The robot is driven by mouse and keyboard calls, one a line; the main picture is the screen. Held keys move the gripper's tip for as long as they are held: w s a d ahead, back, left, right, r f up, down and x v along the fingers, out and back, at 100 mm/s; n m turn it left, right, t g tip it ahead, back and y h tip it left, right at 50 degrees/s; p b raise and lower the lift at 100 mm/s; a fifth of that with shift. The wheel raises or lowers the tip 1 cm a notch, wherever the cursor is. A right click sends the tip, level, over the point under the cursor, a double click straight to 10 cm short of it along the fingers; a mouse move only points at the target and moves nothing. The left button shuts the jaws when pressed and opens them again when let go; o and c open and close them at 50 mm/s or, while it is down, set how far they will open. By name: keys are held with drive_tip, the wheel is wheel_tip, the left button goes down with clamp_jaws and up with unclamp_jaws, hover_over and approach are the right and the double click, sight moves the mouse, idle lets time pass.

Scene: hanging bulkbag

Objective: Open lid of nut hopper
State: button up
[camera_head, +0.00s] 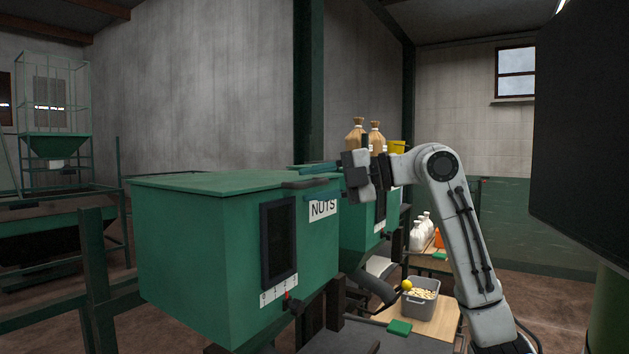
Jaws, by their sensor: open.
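The green nut hopper (190,245) stands left of centre, with a white NUTS label (322,208) on its right-hand face. Its flat green lid (220,182) lies level and closed on top. A dark handle (312,183) sits at the lid's right edge. My gripper (352,178) is open and empty, reaching in from the right just beyond that edge in the picture. It appears apart from the handle, though the depth between them is hard to judge.
A second green hopper (362,228) stands close behind, with brown bags (355,135) beyond it. Below right, a grey bin (420,304) with pale contents stands on a wooden table (441,325). A green frame (97,270) stands at left. Space above the lid looks clear.

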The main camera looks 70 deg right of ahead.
drive_tip(key=shift+w, duration=0.2)
clamp_jaws()
idle(0.3)
drive_tip(key=shift+f, duration=0.1)
